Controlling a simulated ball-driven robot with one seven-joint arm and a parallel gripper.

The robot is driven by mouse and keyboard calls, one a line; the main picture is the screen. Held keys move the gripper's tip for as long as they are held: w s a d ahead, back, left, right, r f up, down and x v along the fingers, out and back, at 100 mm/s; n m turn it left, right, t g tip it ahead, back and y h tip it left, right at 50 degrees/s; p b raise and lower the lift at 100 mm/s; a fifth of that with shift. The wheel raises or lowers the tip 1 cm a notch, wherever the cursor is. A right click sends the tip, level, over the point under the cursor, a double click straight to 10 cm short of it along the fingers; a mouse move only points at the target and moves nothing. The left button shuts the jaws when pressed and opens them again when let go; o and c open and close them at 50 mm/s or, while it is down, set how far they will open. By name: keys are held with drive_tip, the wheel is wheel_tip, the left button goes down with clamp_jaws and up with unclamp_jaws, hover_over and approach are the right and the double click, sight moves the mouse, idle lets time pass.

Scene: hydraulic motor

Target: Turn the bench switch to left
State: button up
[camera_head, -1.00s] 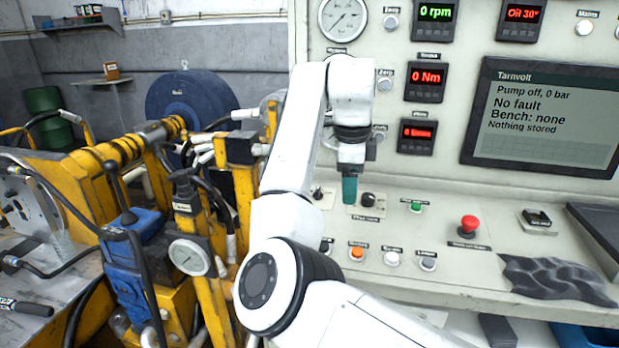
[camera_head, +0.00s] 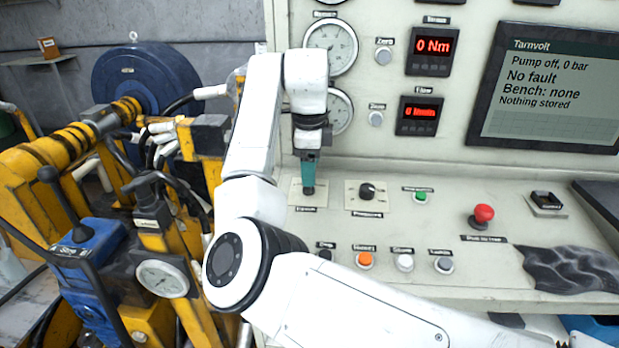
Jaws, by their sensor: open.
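A small dark rotary switch (camera_head: 308,191) sits on a pale plate at the left of the sloping control panel. It is likely the bench switch, but its label is too small to read surely. My gripper (camera_head: 309,172), with teal fingers pointing down, is right above this switch and overlaps its top in the picture. The jaws are open with nothing seen between them. I cannot tell whether they touch the knob or surround it. The knob's pointing direction is partly hidden. The screen (camera_head: 555,90) reads "Bench: none" and "Pump off, 0 bar".
A black knob (camera_head: 367,191) is close to the right of the switch. A green button (camera_head: 421,197), a red mushroom button (camera_head: 483,215) and an orange button (camera_head: 365,260) are on the panel. Yellow machinery with a pressure gauge (camera_head: 162,279) fills the left.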

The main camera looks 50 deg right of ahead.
drive_tip(key=shift+w+d+f, duration=0.1)
drive_tip(key=shift+f, duration=1)
drive_tip(key=shift+w+d+f, duration=0.1)
drive_tip(key=shift+f, duration=1)
drive_tip(key=c, duration=1)
